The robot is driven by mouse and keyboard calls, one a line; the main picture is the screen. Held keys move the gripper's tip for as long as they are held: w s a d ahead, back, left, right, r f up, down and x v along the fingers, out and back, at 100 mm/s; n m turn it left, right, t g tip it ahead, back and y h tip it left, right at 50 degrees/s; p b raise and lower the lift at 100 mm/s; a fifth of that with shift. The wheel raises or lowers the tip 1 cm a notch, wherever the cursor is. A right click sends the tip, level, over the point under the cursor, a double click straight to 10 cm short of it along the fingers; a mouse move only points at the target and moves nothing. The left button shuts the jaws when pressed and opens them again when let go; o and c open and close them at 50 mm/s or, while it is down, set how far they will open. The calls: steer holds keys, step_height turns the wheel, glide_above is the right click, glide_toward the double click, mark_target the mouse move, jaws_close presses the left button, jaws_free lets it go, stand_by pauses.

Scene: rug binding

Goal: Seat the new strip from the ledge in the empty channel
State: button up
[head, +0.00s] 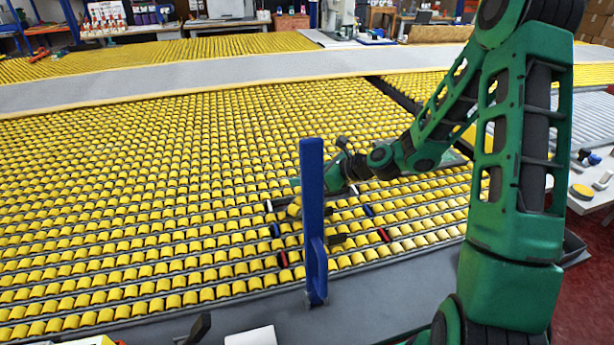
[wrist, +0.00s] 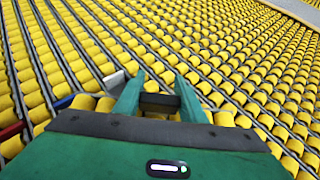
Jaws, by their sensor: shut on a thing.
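My gripper (wrist: 160,92) is shut on a small dark piece, seen end-on or in part between the green fingertips in the wrist view; I cannot tell its full length or whether it is the new strip. In the head view my gripper is low over the yellow rows, partly hidden by a blue upright. Coloured markers lie among the rows: white (head: 353,190), blue (head: 369,210) and red (head: 383,235). White (wrist: 115,80), blue (wrist: 64,102) and red (wrist: 10,132) pieces also show left of my gripper. I cannot make out the empty channel or the ledge.
The blue upright (head: 312,200) stands close in front of the work area. Yellow-padded rows (head: 130,170) fill most of the floor of the view. A bare grey strip (head: 200,320) runs along the front.

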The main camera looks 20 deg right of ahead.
steer(key=shift+f, duration=0.45)
steer(key=o, duration=1.3)
steer(key=shift+c, duration=0.2)
steer(key=shift+r, duration=0.5)
steer(key=v, duration=1.2)
steer(key=shift+s, duration=0.1)
